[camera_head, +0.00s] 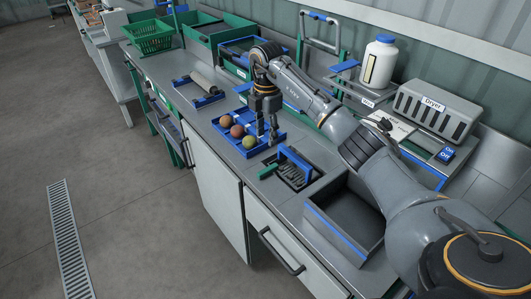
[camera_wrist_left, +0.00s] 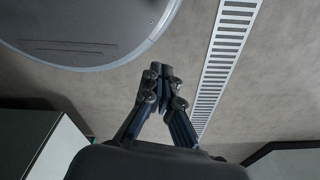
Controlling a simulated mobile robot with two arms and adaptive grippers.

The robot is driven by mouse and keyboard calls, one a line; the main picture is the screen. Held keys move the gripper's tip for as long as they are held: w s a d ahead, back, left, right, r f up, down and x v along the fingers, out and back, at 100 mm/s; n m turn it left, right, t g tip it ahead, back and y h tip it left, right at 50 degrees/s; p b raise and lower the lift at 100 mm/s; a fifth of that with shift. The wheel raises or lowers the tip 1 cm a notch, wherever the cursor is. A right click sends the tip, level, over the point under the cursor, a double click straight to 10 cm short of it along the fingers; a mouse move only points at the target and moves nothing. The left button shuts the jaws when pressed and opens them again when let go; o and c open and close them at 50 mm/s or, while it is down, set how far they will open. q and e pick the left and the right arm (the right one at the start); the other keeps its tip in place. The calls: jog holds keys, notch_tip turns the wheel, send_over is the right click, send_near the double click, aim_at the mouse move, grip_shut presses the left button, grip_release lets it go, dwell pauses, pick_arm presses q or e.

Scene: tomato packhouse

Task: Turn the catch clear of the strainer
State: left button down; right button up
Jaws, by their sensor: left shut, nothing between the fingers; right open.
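What looks like the strainer (camera_head: 292,177) is a dark slotted piece with a blue handle (camera_head: 295,158), set in the counter. A small green lever (camera_head: 267,172), which looks like the catch, is at its left edge; whether it overlaps the strainer is too small to tell. My right gripper (camera_head: 266,139) is open and points down, just behind and left of the blue handle, apart from the lever. My left gripper (camera_wrist_left: 165,78) is shut and empty above the floor in the left wrist view; the head view does not show it.
A blue tray (camera_head: 266,146) with three round fruits lies beside the right gripper. A dark open basin (camera_head: 340,230) is right of the strainer. A dryer (camera_head: 436,108), a white bottle (camera_head: 379,63) and green crates (camera_head: 150,38) stand farther back. My right arm crosses above the counter.

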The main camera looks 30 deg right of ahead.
jog(key=p, duration=0.2)
send_over(266, 170)
notch_tip(266, 170, down, 6)
jog(key=shift+s+r, duration=0.1)
jog(key=shift+r, duration=0.1)
jog(key=f, duration=0.3)
jog(key=shift+w+d+f, duration=0.1)
jog(key=shift+w+f, duration=0.15)
jog(key=shift+f, duration=0.15)
notch_tip(266, 170, down, 2)
jog(key=shift+f+p, duration=0.3)
jog(key=shift+f, duration=0.35)
jog(key=shift+r, duration=0.1)
jog(key=c, duration=0.6)
grip_shut()
pick_arm(q)
jog(key=s, duration=0.1)
jog(key=s+a+r, duration=0.1)
jog(key=s, duration=0.1)
jog(key=s+a+r, duration=0.1)
jog(key=shift+s+r, duration=0.15)
jog(key=shift+r, duration=0.05)
